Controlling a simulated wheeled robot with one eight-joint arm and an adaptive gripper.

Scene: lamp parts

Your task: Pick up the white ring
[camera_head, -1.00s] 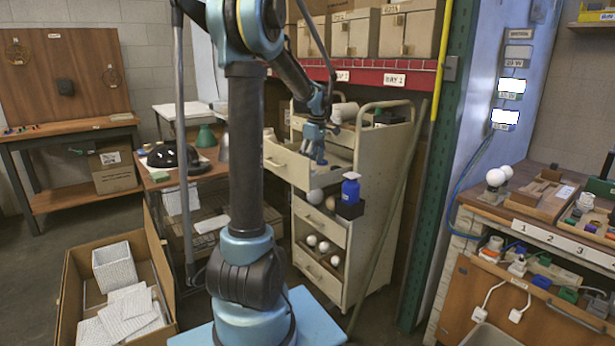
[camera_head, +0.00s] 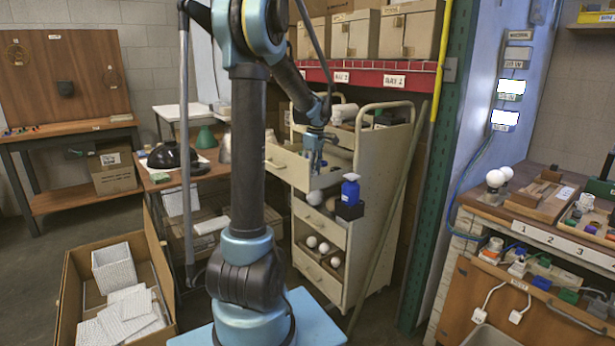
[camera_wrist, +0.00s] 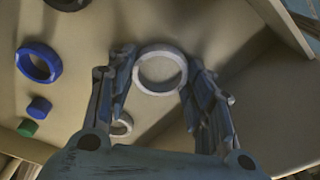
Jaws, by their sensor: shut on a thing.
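The white ring (camera_wrist: 160,91) is between my fingertips in the wrist view, with a finger pressed to its left and right sides. My gripper (camera_wrist: 160,69) is shut on it. The ring appears inside the open cream drawer, but I cannot tell whether it touches the floor. In the head view my gripper (camera_head: 316,167) reaches into the open top drawer (camera_head: 287,166) of the cream cart, and the ring cannot be made out there.
In the wrist view a blue ring (camera_wrist: 54,62), a blue cylinder (camera_wrist: 40,107) and a green cylinder (camera_wrist: 27,128) lie left. A small pale ring (camera_wrist: 122,127) lies near my left finger. Drawer walls surround my gripper.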

